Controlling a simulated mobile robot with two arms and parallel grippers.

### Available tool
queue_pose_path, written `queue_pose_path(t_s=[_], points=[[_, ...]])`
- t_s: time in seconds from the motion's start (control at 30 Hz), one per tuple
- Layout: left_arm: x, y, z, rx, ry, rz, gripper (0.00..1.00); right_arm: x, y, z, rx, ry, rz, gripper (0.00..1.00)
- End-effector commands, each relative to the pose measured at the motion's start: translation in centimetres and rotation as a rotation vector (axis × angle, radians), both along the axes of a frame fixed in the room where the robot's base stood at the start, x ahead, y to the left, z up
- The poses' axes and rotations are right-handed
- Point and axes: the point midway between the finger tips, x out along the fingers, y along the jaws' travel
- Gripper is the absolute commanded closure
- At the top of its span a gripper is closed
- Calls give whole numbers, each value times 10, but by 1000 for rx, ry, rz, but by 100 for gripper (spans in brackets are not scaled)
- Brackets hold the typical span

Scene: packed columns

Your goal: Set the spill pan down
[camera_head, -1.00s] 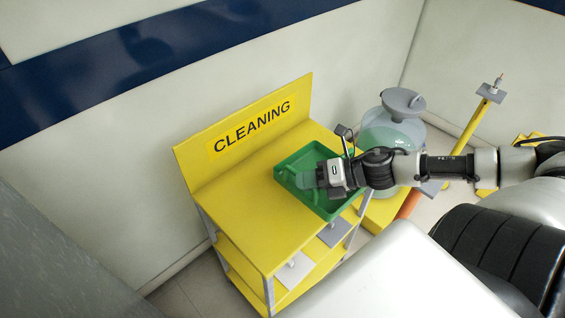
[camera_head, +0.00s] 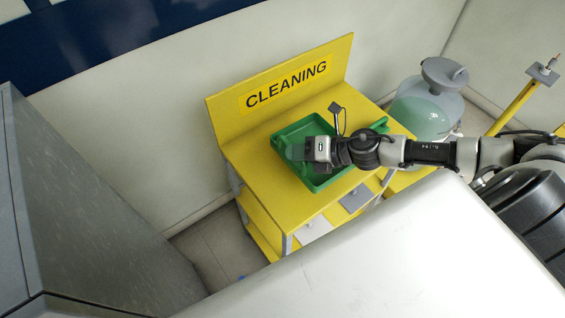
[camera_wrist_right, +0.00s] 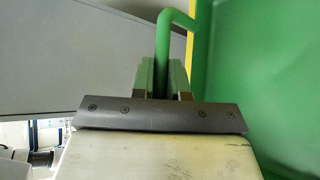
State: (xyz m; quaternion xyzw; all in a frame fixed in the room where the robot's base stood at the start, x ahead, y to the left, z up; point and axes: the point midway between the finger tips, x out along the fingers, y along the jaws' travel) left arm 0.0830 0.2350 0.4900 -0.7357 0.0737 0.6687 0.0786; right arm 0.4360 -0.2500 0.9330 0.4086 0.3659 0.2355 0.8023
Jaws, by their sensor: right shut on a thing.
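The spill pan is a green open tray (camera_head: 283,135). In the head view it is over the top of the yellow cleaning cart (camera_head: 252,174), near the back board. I cannot tell whether its underside touches the cart top. My right gripper (camera_head: 299,152) reaches in from the right, over the pan. In the right wrist view my right gripper (camera_wrist_right: 163,80) is shut on the pan's green bar handle (camera_wrist_right: 174,17), with a finger on each side. The pan's green wall (camera_wrist_right: 285,80) fills the right of that view. My left gripper is not in view.
The yellow board (camera_head: 290,85) reading CLEANING stands along the cart's back edge. A large greenish vessel with a grey funnel top (camera_head: 444,74) stands right of the cart. A grey panelled block (camera_head: 90,200) is at the left. The cart top's left front is bare.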

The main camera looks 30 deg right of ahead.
Motion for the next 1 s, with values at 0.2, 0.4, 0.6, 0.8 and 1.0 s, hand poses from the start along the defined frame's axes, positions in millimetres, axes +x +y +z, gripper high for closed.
queue_pose_path(t_s=[0.2, 0.4, 0.6, 0.8, 1.0], points=[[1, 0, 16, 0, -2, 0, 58, 14, 29, -16, 2, 0, 0, 100], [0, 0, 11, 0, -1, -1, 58, 15, 34, -39, 3, 6, 1, 100], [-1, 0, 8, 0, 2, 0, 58, 15, 33, -61, 2, 3, 0, 100], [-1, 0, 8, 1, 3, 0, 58, 15, 32, -62, 0, 2, 2, 100], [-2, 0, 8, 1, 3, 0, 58, 15, 32, -62, 0, 3, 2, 60]])
